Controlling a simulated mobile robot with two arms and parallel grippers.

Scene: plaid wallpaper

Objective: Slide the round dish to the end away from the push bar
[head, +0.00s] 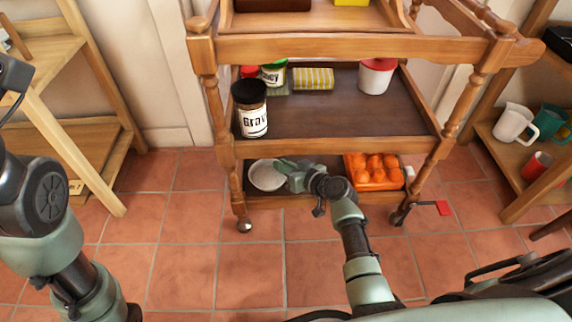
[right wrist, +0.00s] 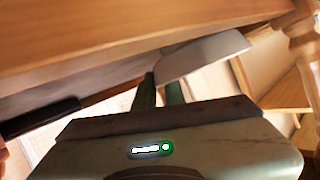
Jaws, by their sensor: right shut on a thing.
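The round dish (head: 267,175) is a pale, shallow dish on the bottom shelf (head: 329,195) of a wooden cart, at the shelf's left end. My right gripper (head: 285,169) reaches in low from the front and is shut on the dish's right side. In the right wrist view, the two fingers (right wrist: 167,88) meet the white dish (right wrist: 207,56) just under a wooden board. The cart's turned-wood handle (head: 515,42) sticks out at the upper right; I take it to be the push bar. My left arm shows at the left edge, but its gripper does not.
An orange crate (head: 376,186) of round orange things sits right of my gripper on the bottom shelf. The middle shelf (head: 330,110) hangs close above, carrying a dark-lidded jar (head: 250,108) and a red-lidded white tub (head: 376,76). Wooden shelving stands on both sides.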

